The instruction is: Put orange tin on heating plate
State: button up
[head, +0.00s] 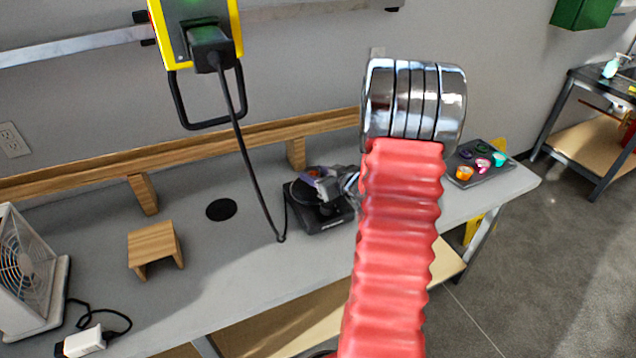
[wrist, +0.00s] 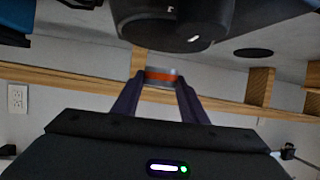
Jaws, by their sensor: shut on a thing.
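My gripper (head: 312,176) is shut on the orange tin (wrist: 160,77), whose orange band and grey rims show between the two purple fingers in the wrist view. In the head view the gripper is over the black heating plate (head: 322,224) on the bench; only a small bit of orange shows there, and the arm covers part of the area. The wrist view is upside down and shows a dark round-edged body, seemingly the heating plate (wrist: 170,28), close to the tin. I cannot tell whether the tin touches the plate.
A black tray (head: 486,180) with several coloured pots stands at the bench's right end. A wooden stand (head: 153,244), a black disc (head: 221,209) and a fan (head: 24,270) are to the left. A cable (head: 240,140) hangs from a yellow-edged wall unit (head: 196,22) to the bench beside the plate.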

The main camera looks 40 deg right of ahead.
jog(key=shift+f, duration=0.1)
jog(key=shift+f, duration=1.8)
jog(key=shift+f, duration=0.1)
jog(key=o, duration=1)
jog(key=shift+o, duration=0.2)
jog(key=shift+s, duration=0.1)
jog(key=v, duration=1.2)
